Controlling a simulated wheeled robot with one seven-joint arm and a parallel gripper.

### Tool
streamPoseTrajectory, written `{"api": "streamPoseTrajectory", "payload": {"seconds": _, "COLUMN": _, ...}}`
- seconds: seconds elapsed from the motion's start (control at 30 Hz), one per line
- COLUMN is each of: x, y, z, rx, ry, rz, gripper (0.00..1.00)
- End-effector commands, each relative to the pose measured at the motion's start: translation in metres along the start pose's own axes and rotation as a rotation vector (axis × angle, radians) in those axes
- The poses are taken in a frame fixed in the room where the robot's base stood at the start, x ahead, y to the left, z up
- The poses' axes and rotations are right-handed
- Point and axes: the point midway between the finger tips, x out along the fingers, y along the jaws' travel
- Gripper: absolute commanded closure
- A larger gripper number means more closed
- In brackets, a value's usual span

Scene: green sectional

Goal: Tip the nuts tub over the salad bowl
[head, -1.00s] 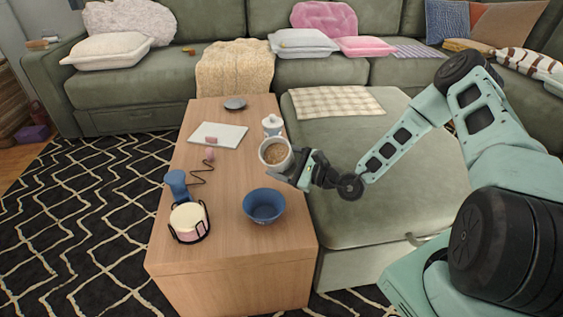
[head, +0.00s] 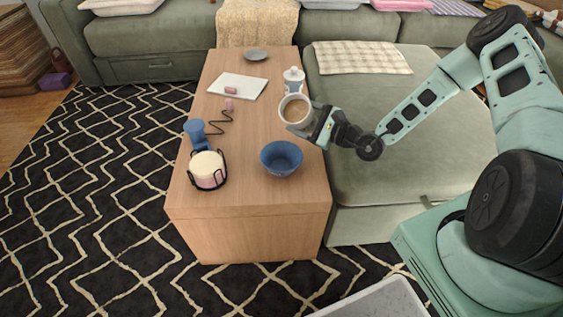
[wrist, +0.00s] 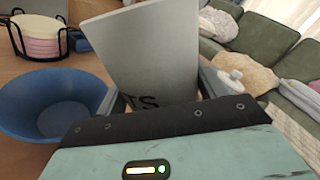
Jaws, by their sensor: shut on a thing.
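The nuts tub (head: 289,111) is a white-grey cup with tan contents showing inside its rim. My gripper (head: 309,121) is shut on it and holds it above the wooden table. In the wrist view the tub (wrist: 150,55) stands between my fingers, slightly tilted, with the letters "TS" on its side. The salad bowl (head: 282,158) is blue and stands on the table, nearer than the tub and below it in the head view. It also shows at the left of the wrist view (wrist: 55,105). Its visible inside looks empty.
On the wooden table (head: 245,215) stand a black rack with pale round pieces (head: 208,170), a blue cup-like object (head: 195,130), a white board (head: 238,87), a grey dish (head: 255,54) and a white lidded jar (head: 293,80). The green sofa (head: 375,155) borders the table's right side.

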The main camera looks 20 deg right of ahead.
Motion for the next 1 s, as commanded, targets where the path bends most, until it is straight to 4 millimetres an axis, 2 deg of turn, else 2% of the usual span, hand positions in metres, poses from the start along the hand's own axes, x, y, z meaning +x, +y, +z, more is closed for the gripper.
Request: {"api": "streamPoseTrajectory", "payload": {"seconds": 1.0, "x": 0.0001, "y": 0.0010, "z": -0.0088, "rx": -0.160, "ry": -0.001, "rz": -0.001, "gripper": 0.63}}
